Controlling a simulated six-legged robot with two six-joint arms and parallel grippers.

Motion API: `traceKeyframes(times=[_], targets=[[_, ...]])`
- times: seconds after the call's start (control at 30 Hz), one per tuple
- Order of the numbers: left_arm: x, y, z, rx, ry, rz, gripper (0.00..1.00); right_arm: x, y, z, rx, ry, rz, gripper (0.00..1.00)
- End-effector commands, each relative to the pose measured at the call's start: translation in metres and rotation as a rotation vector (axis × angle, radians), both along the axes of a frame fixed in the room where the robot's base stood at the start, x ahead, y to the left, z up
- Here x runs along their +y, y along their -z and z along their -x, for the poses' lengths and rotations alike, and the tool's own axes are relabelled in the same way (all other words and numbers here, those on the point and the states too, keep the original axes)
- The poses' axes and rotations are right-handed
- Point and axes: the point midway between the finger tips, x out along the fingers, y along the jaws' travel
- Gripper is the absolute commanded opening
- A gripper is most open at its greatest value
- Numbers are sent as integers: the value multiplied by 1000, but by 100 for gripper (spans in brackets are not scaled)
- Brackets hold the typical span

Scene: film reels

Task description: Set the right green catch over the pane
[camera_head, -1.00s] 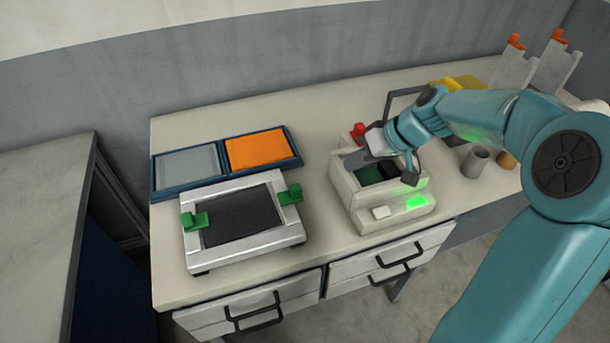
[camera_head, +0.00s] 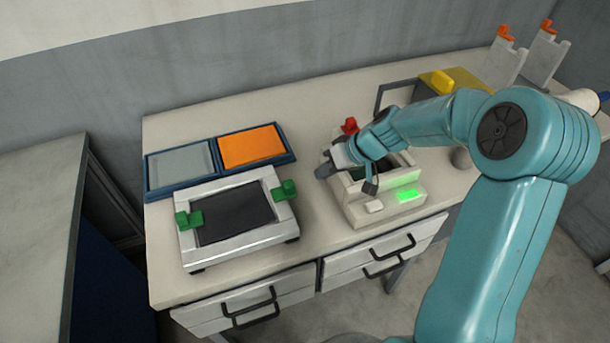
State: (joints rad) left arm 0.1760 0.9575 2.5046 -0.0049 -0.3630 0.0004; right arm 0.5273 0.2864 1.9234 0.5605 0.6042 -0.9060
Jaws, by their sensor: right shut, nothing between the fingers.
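A silver frame (camera_head: 222,252) stands at the left of the bench with a dark pane (camera_head: 236,216) in its middle. The right green catch (camera_head: 285,190) sits on the frame's right rim, at the pane's right edge; I cannot tell whether it overlaps the pane. The left green catch (camera_head: 189,219) sits on the left rim, its inner end close to the pane's edge. My right gripper (camera_head: 326,171) is shut and empty, right of the frame, above the left side of a cream box. It is apart from the right catch. My left gripper is not in view.
A blue tray (camera_head: 179,189) holding a grey and an orange sheet lies behind the frame. The cream box (camera_head: 357,214) has a lit green panel and a red knob (camera_head: 349,125). A yellow object (camera_head: 443,82) and upright plates (camera_head: 547,56) stand at back right.

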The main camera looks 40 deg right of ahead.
Motion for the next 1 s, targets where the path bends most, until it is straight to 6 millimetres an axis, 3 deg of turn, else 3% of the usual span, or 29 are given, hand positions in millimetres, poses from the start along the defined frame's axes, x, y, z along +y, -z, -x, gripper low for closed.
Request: traceKeyframes(times=[0.1, 0.4, 0.77, 1.0], targets=[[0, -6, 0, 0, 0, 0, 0, 12, 15, -12, 2, -4, -1, 0], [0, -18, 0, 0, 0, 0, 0, 44, 14, -19, 0, -2, 0, 0], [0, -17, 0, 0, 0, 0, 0, 46, 15, -20, 0, 0, 1, 0], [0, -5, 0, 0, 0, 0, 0, 76, 17, -26, -1, -5, 1, 0]])
